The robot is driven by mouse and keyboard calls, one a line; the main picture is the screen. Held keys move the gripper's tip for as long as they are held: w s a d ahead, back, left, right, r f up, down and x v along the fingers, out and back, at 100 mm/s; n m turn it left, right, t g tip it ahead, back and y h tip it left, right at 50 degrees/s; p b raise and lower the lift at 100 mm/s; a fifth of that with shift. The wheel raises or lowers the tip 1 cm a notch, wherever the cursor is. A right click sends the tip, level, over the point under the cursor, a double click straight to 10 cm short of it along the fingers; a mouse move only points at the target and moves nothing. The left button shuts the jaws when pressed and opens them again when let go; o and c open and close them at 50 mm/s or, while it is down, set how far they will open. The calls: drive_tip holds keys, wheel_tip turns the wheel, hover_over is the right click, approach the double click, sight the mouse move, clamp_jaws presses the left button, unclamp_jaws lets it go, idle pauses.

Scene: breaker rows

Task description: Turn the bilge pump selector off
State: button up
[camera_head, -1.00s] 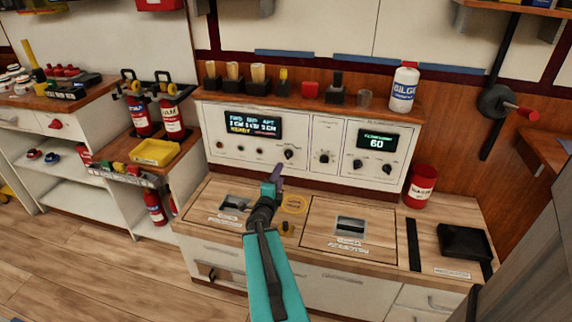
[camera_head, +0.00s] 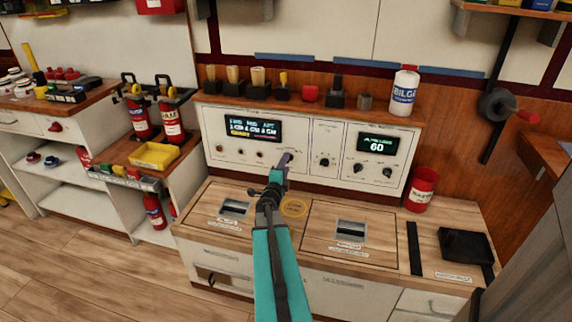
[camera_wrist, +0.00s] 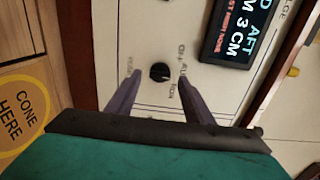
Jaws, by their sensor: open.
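The bilge pump selector (camera_wrist: 159,72) is a small black round knob on the white panel, beside partly blocked lettering that seems to include OFF. Its pointer direction is too small to tell. In the wrist view my gripper (camera_wrist: 158,88) is open, with one purple finger on each side of the knob's lower part of the picture. I cannot tell whether the fingers touch the panel.
Other black knobs (camera_head: 323,162) and a display reading 60 (camera_head: 378,143) are to the right on the panel. A yellow CONE HERE disc (camera_wrist: 22,108) lies on the wooden counter (camera_head: 385,237).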

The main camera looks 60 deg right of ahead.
drive_tip(key=shift+x, duration=0.95)
drive_tip(key=c, duration=1)
drive_tip(key=shift+c, duration=0.2)
drive_tip(key=shift+n+p, duration=0.4)
drive_tip(key=shift+n, duration=0.1)
drive_tip(key=n+p, duration=0.5)
drive_tip(key=n, duration=0.3)
drive_tip(key=shift+p, duration=0.35)
